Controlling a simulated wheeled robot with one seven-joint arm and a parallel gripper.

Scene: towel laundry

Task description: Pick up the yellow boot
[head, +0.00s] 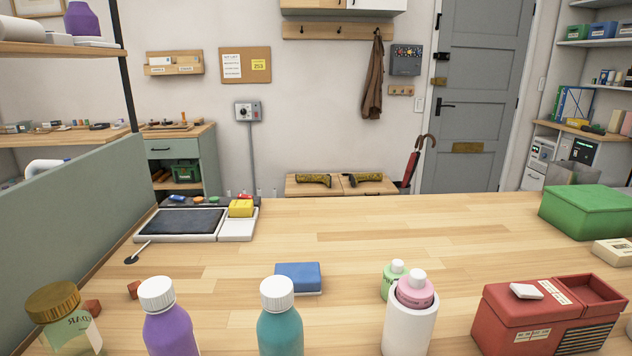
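Two dark mustard-yellow, mottled shapes that look like boots lie on a low wooden bench (300,189) against the back wall, beyond the far edge of the table. The left boot (314,180) and the right boot (363,177) are a short way apart. Both are small in the head view, so their detail is hard to make out. My gripper is not in view.
A wide wooden table (400,236) fills the foreground, with its middle clear. Bottles, a blue block (298,277), a red box (530,316) and a green box (590,209) stand on it. A grey-green panel (80,200) borders its left. An umbrella (412,166) stands right of the bench.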

